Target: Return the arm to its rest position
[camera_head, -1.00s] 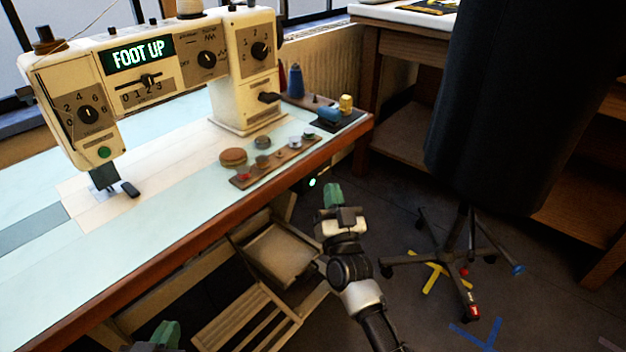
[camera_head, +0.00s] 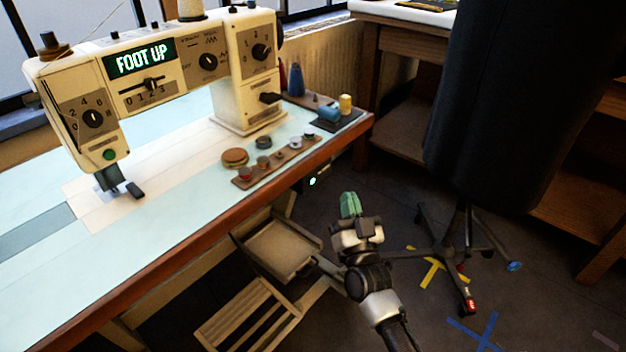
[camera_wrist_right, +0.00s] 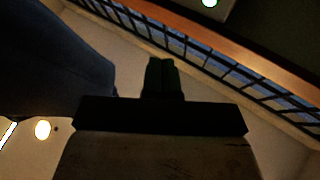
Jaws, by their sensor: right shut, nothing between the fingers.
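My right gripper (camera_head: 349,204) has green fingers and shows in the head view in front of the table's front edge, over the dark floor. Its fingers are shut together with nothing between them, and they point up and away. In the right wrist view the green fingers (camera_wrist_right: 163,78) are dark and closed, with no object at the tips. My right arm comes in from the bottom of the head view. My left gripper is not in the head view now.
A sewing machine (camera_head: 150,75) showing "FOOT UP" stands on the table (camera_head: 45,280). Its wooden front edge is left of my right gripper. A dark dress form (camera_head: 490,110) on a wheeled stand is to the right.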

